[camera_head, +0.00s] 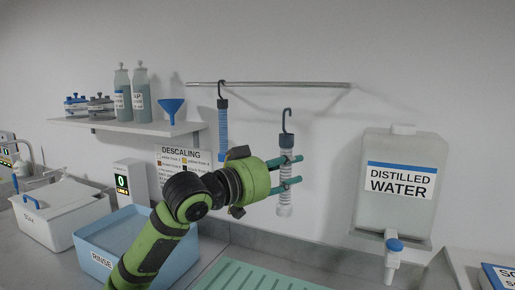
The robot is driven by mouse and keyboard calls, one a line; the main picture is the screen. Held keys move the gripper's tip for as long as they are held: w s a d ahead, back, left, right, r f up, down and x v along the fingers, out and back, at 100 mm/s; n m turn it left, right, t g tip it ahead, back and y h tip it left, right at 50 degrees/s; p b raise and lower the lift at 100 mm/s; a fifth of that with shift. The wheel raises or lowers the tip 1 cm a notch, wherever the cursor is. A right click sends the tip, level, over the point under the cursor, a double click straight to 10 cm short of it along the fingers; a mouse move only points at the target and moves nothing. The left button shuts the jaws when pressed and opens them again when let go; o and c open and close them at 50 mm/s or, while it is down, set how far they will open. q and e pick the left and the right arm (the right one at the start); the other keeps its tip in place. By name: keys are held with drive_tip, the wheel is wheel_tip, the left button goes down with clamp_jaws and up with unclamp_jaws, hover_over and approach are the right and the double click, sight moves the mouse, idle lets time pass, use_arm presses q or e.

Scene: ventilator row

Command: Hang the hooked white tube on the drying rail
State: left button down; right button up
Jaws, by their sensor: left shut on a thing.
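The white tube (285,206) is ribbed, with a grey upper section and a dark hook (287,120) on top. It hangs upright in the fingers of my left gripper (293,171), which is shut on it. The drying rail (270,84) is a thin metal bar on the back wall. The hook's top is below the rail in the picture, near its right half, and looks apart from it. My right gripper is not in view.
A blue tube (223,122) hangs by its hook on the rail, left of the white tube. A shelf (120,126) with bottles and a blue funnel (171,108) is at left. A distilled water tank (401,190) stands at right. Below are a blue rinse basin (130,232) and green mat (245,276).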

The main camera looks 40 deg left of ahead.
use_arm(q)
drive_tip(key=s+a+r+y, duration=0.1)
drive_tip(key=s+a+r, duration=0.35)
drive_tip(key=r, duration=0.35)
drive_tip(key=w+a+f+p, duration=0.1)
drive_tip(key=w+a+p, duration=0.2)
drive_tip(key=w, duration=1.2)
drive_tip(key=shift+w+f+n+p, duration=0.15)
drive_tip(key=shift+f+n+p, duration=0.2)
drive_tip(key=shift+p, duration=1.4)
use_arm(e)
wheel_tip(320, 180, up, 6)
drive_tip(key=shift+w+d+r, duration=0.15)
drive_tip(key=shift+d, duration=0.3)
